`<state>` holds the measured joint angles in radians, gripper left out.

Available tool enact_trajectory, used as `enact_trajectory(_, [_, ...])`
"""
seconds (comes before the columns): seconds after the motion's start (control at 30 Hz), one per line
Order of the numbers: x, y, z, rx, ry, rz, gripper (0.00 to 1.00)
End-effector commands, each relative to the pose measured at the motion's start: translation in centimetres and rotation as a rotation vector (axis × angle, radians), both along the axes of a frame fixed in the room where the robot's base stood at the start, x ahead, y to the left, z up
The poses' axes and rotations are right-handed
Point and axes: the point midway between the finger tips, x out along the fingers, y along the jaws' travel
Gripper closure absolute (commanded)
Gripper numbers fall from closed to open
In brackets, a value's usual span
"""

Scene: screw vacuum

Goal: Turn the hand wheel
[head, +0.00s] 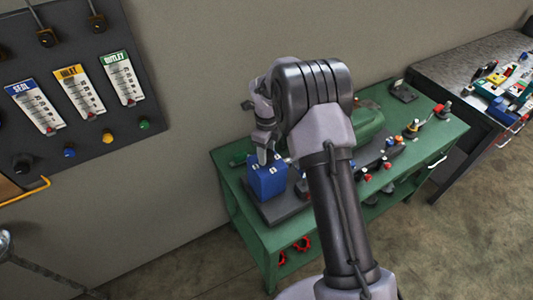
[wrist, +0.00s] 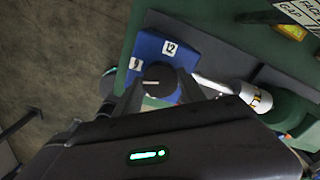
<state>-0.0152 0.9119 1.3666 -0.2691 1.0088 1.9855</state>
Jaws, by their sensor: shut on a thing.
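The hand wheel (wrist: 157,77) shows in the wrist view as a dark round knob with a short pale line on its face. It sits on a blue block (wrist: 180,45) marked with the numbers 9 and 12. My gripper (wrist: 161,88) has one finger on each side of the knob and is shut on it. In the head view the blue block (head: 268,182) stands at the left end of the green bench, and my gripper (head: 264,152) reaches down to its top. The knob is hard to make out there.
The green bench (head: 232,170) carries a green machine body (head: 370,122) and several small fittings. Red wheels (head: 302,243) show on its lower side. A gauge panel (head: 85,75) hangs on the left wall. A white cylindrical part (wrist: 255,98) lies close to my right finger.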

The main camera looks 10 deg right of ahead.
Motion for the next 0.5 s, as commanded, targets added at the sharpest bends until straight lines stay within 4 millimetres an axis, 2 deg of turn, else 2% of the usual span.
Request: enact_trajectory(0.5, [0.04, 0.00, 0.03, -0.002, -0.002, 0.490, 0.93])
